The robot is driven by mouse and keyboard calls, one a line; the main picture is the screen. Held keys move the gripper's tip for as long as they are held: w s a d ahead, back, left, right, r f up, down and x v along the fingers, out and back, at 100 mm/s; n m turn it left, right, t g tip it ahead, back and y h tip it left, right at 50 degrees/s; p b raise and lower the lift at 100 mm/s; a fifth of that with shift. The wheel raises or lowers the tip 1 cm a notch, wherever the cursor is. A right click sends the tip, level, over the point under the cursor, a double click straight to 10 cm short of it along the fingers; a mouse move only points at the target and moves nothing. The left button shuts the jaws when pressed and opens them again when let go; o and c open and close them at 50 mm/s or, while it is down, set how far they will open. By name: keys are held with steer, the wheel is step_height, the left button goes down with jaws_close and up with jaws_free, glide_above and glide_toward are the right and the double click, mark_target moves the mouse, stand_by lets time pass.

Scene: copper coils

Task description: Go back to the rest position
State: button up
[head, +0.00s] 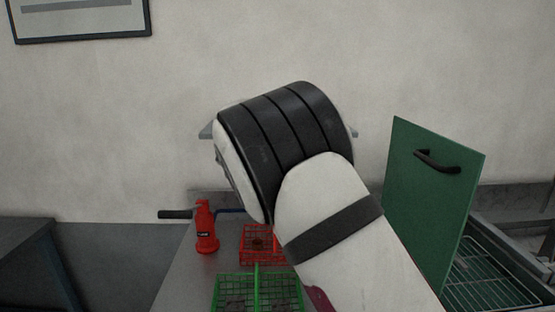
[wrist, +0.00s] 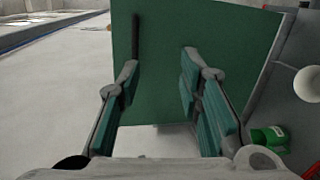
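My gripper (wrist: 162,85) shows in the wrist view with its two fingers spread apart and nothing between them. A green door panel (wrist: 215,40) fills the view beyond the fingertips, with a dark bar-like handle (wrist: 135,38) near the left fingertip. I cannot tell the exact gap between the fingertips and the panel. In the head view my raised arm covers the middle, and the gripper itself is hidden behind it. The green panel (head: 425,205) stands upright at the right, with a black handle (head: 437,162).
Left of my arm, a red bottle (head: 206,232), a red wire basket (head: 260,245) and a green wire basket (head: 257,290) are on a grey counter (head: 185,280). A framed picture (head: 80,38) hangs on the wall.

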steer(key=s+d+y, duration=0.9)
steer(key=s+d, duration=0.1)
steer(key=s, duration=0.2)
steer(key=s+a+f+t+y, duration=0.1)
steer(key=s+a+t+y, duration=0.1)
steer(key=s, duration=0.8)
steer(key=s+a+f+t+y, duration=0.1)
steer(key=s+t+y, duration=0.3)
steer(key=s, duration=0.6)
steer(key=shift+a+f+m+y, duration=0.4)
steer(key=shift+a+y, duration=0.1)
steer(key=shift+a, duration=0.3)
